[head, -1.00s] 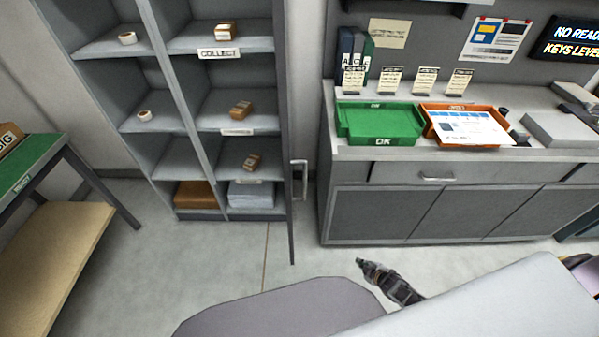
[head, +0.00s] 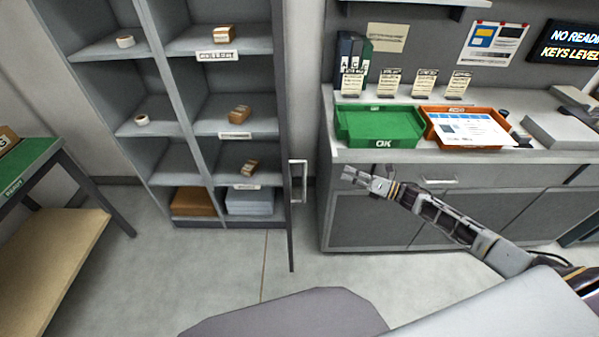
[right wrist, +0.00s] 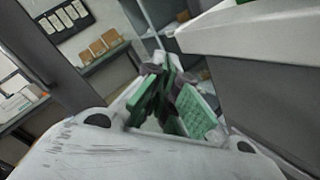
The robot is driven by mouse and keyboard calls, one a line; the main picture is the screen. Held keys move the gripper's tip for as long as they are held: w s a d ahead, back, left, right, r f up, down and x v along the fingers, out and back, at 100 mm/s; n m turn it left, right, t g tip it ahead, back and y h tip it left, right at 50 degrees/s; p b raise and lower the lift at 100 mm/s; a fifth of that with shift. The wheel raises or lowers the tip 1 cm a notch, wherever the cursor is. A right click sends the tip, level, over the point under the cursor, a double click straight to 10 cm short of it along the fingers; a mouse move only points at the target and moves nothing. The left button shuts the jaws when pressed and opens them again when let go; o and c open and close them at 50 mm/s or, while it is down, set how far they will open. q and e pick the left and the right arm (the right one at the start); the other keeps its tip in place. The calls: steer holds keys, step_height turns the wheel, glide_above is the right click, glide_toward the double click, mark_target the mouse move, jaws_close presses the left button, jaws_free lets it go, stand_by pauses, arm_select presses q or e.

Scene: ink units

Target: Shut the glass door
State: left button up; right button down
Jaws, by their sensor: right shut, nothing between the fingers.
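The glass door (head: 290,235) of the shelf cabinet (head: 203,130) stands open. It is seen nearly edge-on as a thin dark upright strip at the cabinet's right side. Its pale bar handle (head: 304,181) sticks out to the right. My right gripper (head: 347,175) is shut and empty, a little to the right of the handle, with a gap between them in the picture. In the right wrist view its green-padded fingers (right wrist: 165,100) point towards the shelves. My left gripper is not in view.
A grey counter (head: 400,156) stands behind my right arm, with a green tray (head: 380,122) and an orange tray (head: 432,136) on it. A green-topped table (head: 35,168) is at the left. The floor before the cabinet is clear.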

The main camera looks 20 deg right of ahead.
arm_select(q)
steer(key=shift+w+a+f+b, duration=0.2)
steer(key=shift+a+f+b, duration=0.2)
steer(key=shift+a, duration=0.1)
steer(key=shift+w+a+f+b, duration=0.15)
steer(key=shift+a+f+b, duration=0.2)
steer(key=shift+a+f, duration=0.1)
arm_select(e)
steer(key=s+a+r+n+g+y, duration=0.2)
steer(key=s+a+r+n+g, duration=0.1)
steer(key=r+n, duration=0.3)
steer(key=s+a+r+n+g+y, duration=0.2)
steer(key=s+a+r+n+g, duration=0.1)
steer(key=n, duration=0.6)
step_height(320, 180, up, 4)
steer(key=s+g, duration=0.1)
steer(key=g, duration=0.1)
steer(key=shift+s+f+g+y, duration=0.25)
steer(key=shift+s+g+y, duration=0.05)
steer(key=shift+s+g, duration=0.1)
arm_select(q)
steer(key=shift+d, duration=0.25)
arm_select(e)
steer(key=shift+w+a, duration=0.1)
steer(key=shift+a, duration=0.05)
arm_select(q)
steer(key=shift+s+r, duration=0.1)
arm_select(e)
steer(key=shift+a, duration=0.1)
